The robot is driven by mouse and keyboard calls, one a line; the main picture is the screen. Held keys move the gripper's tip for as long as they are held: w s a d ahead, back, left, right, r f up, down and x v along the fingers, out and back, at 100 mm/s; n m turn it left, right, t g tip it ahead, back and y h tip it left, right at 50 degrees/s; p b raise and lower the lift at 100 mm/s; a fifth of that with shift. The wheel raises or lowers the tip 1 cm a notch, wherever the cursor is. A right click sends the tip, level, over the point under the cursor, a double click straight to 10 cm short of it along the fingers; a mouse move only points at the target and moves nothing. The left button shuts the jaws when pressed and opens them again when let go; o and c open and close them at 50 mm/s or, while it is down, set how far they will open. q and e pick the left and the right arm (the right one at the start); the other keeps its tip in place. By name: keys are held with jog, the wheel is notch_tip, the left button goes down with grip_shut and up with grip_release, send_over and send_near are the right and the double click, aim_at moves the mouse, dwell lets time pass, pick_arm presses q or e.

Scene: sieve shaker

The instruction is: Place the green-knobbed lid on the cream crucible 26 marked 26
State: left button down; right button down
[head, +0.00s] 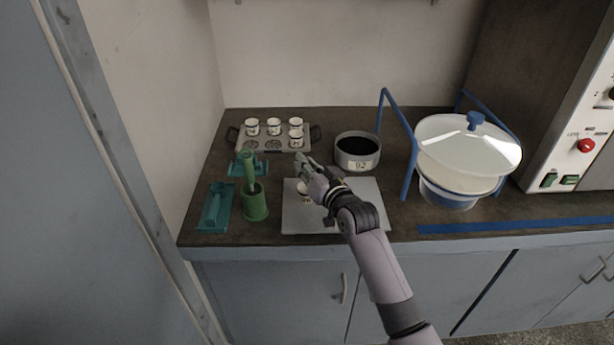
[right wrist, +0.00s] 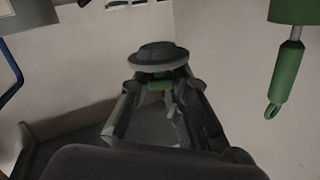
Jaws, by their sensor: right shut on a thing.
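My right gripper (head: 311,172) is over the pale board on the bench. In the right wrist view its fingers (right wrist: 160,88) are shut on the green knob (right wrist: 159,84) of the lid, whose dark round disc (right wrist: 160,55) shows beyond the fingertips. In the head view the lid is hard to make out. A cream crucible (head: 304,194) stands on the pale board (head: 343,213), partly hidden by my right gripper; its mark is too small to read. I cannot tell the gap between lid and crucible. My left gripper is not in view.
A grey rack (head: 245,144) with several cream crucibles stands behind. A dark-filled round pan (head: 358,160) is right of it. Green cup (head: 256,208) and teal holders (head: 215,208) stand left. A white-lidded bowl (head: 468,145) with a blue frame stands right.

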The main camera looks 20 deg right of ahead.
notch_tip(320, 180, down, 3)
jog(key=shift+f, duration=0.2)
jog(key=shift+f, duration=0.1)
jog(key=shift+s+f+b, duration=0.1)
jog(key=shift+f+b, duration=0.25)
jog(key=shift+f, duration=0.15)
